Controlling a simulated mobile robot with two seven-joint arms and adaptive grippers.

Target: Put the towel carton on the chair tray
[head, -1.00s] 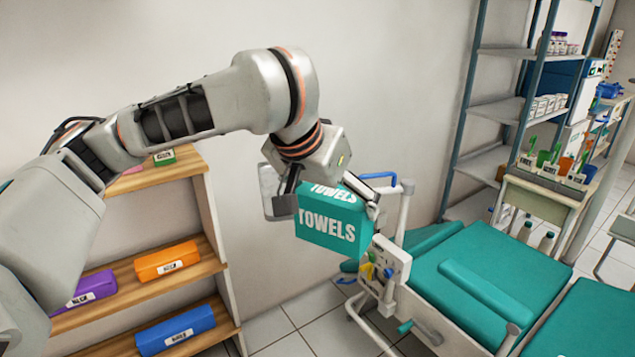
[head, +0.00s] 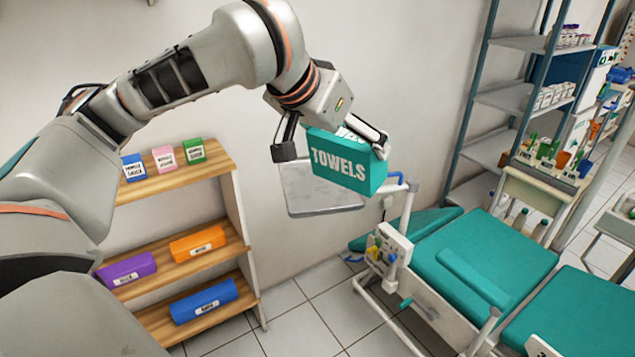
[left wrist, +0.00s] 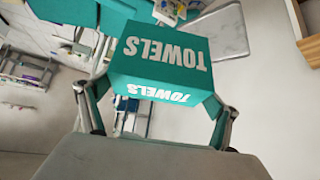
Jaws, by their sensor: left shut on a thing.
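The teal towel carton (head: 343,165), lettered TOWELS in white, is held in the air by my left gripper (head: 335,149). The gripper is shut on it, with a finger at each side. In the left wrist view the carton (left wrist: 160,60) sits between the two fingers. The grey chair tray (head: 318,200) shows behind and below the carton in the head view, partly hidden by it. The tray's flat surface (left wrist: 220,30) also shows at the top of the left wrist view, looking empty where visible. My right gripper is not in view.
A teal dental chair (head: 485,268) with a white instrument unit (head: 392,243) stands at right. A wooden shelf (head: 205,265) with coloured boxes is at left. A metal rack (head: 512,100) stands at the back right, and a wall is behind the tray.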

